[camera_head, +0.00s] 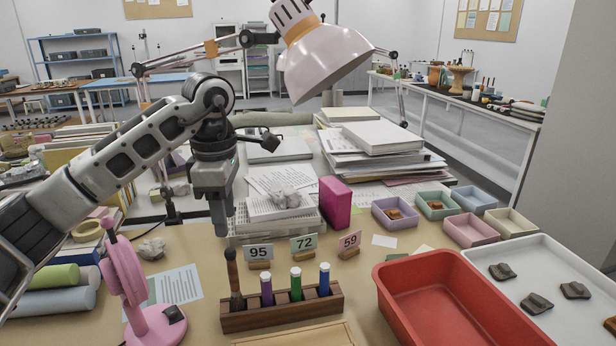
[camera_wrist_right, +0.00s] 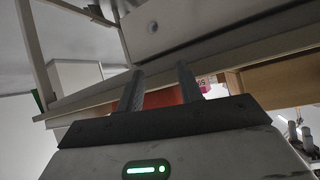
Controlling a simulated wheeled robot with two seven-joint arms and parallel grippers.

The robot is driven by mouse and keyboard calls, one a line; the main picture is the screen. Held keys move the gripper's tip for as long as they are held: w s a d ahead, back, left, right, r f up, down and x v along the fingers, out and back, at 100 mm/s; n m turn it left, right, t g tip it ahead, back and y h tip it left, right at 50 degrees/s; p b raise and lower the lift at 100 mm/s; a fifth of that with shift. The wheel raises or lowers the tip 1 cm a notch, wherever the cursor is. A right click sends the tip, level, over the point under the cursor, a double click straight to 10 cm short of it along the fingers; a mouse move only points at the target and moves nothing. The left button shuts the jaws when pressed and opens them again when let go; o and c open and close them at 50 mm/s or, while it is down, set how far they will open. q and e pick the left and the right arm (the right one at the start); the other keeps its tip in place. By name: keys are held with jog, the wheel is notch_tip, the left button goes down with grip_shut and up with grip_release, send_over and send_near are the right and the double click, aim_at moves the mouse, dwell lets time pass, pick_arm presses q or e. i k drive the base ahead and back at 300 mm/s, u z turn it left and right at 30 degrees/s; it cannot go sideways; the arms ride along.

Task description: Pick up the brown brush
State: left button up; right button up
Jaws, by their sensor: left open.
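The brown brush (camera_head: 234,280) stands upright in the left end of a wooden rack (camera_head: 283,312), beside several capped markers. Its lower end is hidden in the rack. My left gripper (camera_head: 220,230) points down just above and slightly left of the brush's top in the head view. It is open, with nothing seen between its fingers. A gap between its fingertips and the brush cannot be measured from this angle. My right gripper (camera_wrist_right: 160,88) shows in the right wrist view with its two fingers apart and empty; the brush is not in that view.
A red tray (camera_head: 445,300) is at right. A lamp (camera_head: 325,60) hangs above the paper stacks. A pale edge crosses the right wrist view.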

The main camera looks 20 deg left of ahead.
aim_at(237, 300)
jog(key=k, duration=1)
